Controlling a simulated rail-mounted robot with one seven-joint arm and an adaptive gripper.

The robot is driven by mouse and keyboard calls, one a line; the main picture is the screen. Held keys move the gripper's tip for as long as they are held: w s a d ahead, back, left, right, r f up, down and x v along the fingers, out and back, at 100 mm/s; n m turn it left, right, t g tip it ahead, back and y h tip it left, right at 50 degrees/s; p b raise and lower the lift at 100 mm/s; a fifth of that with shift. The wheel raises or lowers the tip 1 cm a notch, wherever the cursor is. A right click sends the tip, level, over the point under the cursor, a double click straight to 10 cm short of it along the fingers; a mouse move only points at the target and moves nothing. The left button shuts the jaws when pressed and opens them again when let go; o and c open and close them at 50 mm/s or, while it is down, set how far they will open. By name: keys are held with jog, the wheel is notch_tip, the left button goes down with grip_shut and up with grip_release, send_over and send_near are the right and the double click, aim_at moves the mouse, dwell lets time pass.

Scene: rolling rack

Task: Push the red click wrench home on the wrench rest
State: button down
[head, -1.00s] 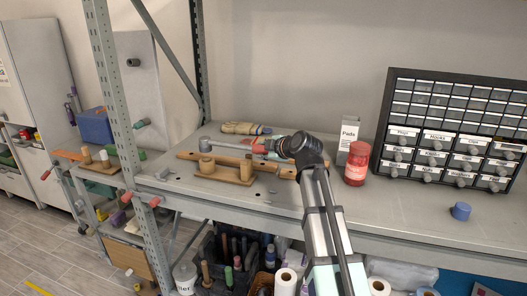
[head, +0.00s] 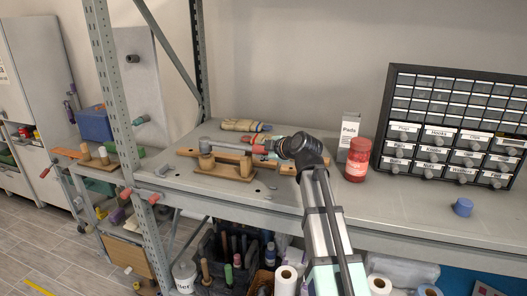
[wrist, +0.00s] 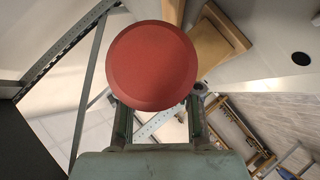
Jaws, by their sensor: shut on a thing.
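The red click wrench (head: 225,147) lies level at the left of the shelf top. Its grey shaft and head reach left over the wooden wrench rest (head: 225,172), close above or at its round peg (head: 206,161); I cannot tell whether they touch. My gripper (head: 264,147) is shut on the wrench's red handle, to the right of the rest. In the wrist view the handle's round red end (wrist: 152,65) fills the space beyond the two fingers (wrist: 158,122) and hides the shaft and head.
A red-lidded jar (head: 356,160), a white Pads box (head: 348,132) and a drawer cabinet (head: 450,125) stand to the right. A glove (head: 243,126) lies behind. A blue cap (head: 463,207) is at the right. A rack post (head: 110,90) stands left.

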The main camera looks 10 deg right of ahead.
jog(key=shift+f+b, duration=1)
jog(key=shift+f, duration=0.15)
jog(key=shift+c, duration=1.2)
grip_release()
